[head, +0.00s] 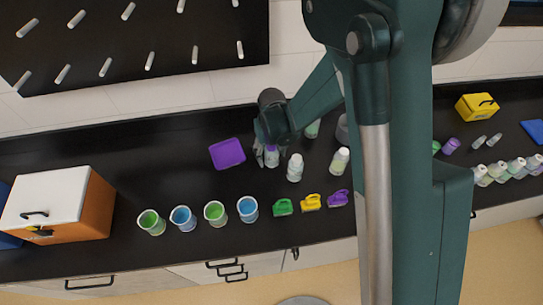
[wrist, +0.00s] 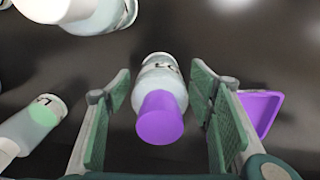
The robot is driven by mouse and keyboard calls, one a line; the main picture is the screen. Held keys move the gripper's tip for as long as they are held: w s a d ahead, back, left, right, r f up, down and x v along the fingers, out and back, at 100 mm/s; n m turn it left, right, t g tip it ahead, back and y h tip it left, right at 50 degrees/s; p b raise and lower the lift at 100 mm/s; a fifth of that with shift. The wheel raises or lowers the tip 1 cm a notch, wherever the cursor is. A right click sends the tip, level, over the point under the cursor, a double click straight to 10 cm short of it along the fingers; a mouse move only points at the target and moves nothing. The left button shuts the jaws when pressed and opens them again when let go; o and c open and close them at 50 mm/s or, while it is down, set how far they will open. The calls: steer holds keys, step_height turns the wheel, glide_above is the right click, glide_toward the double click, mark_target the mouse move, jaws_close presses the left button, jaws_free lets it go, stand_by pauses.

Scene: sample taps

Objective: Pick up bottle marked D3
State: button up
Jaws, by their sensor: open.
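A white bottle with a purple cap (wrist: 160,100) stands between the two green-padded fingers of my gripper (wrist: 162,82) in the wrist view, with dark gaps on both sides. The gripper is open around it. Its label is partly visible but I cannot read it as D3. In the head view this bottle (head: 271,160) shows under my gripper (head: 271,155), partly covered by the fingers. A white-capped bottle (head: 295,168) stands just to its right, and a pale-green-capped bottle (head: 340,160) farther right. No D3 mark is readable on any bottle.
A purple tray (head: 227,153) lies just left of my gripper. Beakers of green and blue liquid (head: 184,218) and small green, yellow and purple items (head: 311,202) line the front. An orange box (head: 60,205) stands far left. More bottles (head: 500,172) stand far right.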

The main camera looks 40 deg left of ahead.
steer(key=c, duration=1.1)
steer(key=shift+r, duration=0.1)
steer(key=shift+r+b, duration=0.7)
steer(key=shift+r, duration=4.25)
